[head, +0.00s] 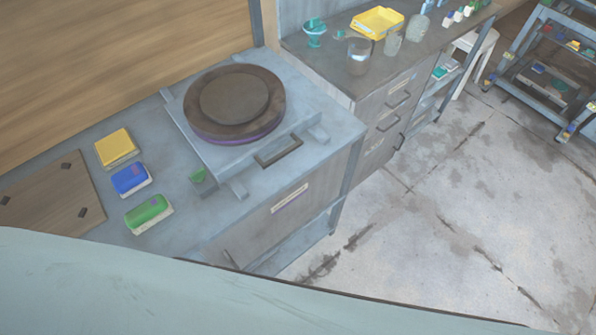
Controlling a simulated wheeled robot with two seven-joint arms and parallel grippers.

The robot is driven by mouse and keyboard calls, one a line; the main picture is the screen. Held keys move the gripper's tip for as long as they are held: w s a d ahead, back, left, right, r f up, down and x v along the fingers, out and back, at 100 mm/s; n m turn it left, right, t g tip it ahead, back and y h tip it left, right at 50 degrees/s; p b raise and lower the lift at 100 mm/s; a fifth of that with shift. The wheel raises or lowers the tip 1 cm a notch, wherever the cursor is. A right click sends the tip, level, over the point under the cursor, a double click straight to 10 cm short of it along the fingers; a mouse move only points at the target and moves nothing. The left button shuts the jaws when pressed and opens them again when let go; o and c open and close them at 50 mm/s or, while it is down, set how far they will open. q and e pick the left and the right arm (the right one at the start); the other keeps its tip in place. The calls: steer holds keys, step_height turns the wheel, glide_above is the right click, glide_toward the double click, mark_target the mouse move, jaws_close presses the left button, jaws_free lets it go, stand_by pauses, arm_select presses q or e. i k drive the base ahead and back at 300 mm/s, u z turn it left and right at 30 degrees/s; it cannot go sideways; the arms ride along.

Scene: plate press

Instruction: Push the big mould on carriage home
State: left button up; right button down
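The big mould (233,101) is a round, dark brown disc with a smaller raised disc on top and a purple band around its lower edge. It sits on a grey carriage (219,158) on the left counter. The carriage has a dark bar handle (278,152) at its front, facing the floor side. Two rail ends show beyond the carriage's front edge. A small green block (204,178) is beside the left rail. Neither of my grippers is in view.
Yellow (115,145), blue (130,179) and green (147,213) blocks lie left of the carriage, near a wooden board (50,198). The counter behind holds a yellow tray (377,21) and jars. A trolley (548,65) stands far right. The concrete floor (440,210) is clear.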

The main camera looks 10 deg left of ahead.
mark_target(235, 115)
steer(key=z, duration=0.05)
steer(key=k, duration=0.3)
steer(key=u, duration=1.05)
